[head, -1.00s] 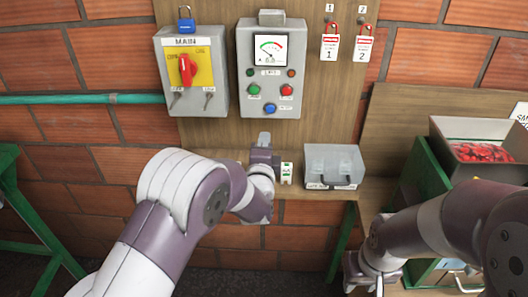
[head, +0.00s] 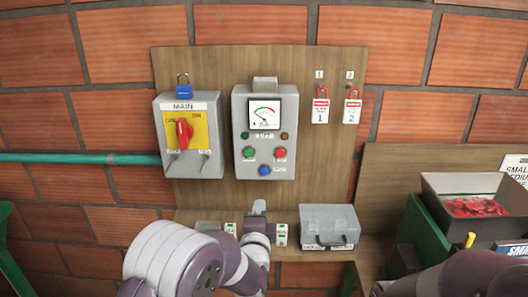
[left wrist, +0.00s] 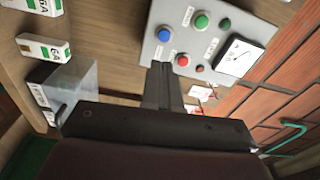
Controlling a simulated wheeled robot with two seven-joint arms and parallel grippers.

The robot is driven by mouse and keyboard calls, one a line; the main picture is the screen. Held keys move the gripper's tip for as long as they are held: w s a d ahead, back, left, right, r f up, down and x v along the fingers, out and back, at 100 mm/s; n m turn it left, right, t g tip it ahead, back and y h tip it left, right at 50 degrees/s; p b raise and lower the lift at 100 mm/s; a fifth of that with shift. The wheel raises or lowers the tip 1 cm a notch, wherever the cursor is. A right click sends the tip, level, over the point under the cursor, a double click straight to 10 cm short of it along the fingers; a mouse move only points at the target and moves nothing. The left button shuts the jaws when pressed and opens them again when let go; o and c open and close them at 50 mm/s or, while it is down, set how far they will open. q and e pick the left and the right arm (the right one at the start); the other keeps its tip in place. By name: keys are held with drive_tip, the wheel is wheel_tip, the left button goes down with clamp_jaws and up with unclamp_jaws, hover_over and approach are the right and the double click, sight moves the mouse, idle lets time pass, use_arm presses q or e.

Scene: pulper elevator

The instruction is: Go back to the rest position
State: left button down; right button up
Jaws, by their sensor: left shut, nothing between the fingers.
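My left gripper (head: 259,208) is shut and empty in front of the shelf, below the grey meter box (head: 265,130). In the left wrist view its closed fingers (left wrist: 161,72) point toward the meter box (left wrist: 205,38), with clear space between them. The box has a dial, a green, a red and a blue button, and small lamps. My right arm shows only as a dark link at the lower right of the head view; its gripper is out of view.
The main switch box (head: 188,135) has a red rotary handle and a blue padlock (head: 183,90) above. Red padlocks with tags (head: 320,108) hang at the right. A box of red pieces (head: 471,208) stands at the right.

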use_arm(q)
drive_tip(key=s+d+f+n+g+h, duration=0.1)
drive_tip(key=s+f+n+g, duration=0.2)
drive_tip(key=f, duration=0.2)
drive_tip(key=s+f+n+g+h, duration=0.1)
drive_tip(key=s+f+n+g, duration=0.1)
drive_tip(key=s+f+g, duration=0.3)
drive_tip(key=s+a+f+n+g+y, duration=0.1)
drive_tip(key=s+a+f+n+g, duration=0.2)
drive_tip(key=s+a+f+n, duration=0.15)
drive_tip(key=s+a+r+n+g+y, duration=0.1)
drive_tip(key=s+a+r+n+g, duration=0.1)
drive_tip(key=s+a, duration=0.4)
drive_tip(key=s+a+r+n+g+y, duration=0.1)
drive_tip(key=s+a+r+n+g, duration=0.1)
drive_tip(key=s+a+n, duration=0.4)
drive_tip(key=s+g, duration=0.1)
drive_tip(key=s, duration=0.4)
drive_tip(key=shift+s+a+g, duration=0.3)
drive_tip(key=shift+s+g, duration=0.05)
drive_tip(key=shift+g, duration=0.05)
drive_tip(key=shift+w+f, duration=0.1)
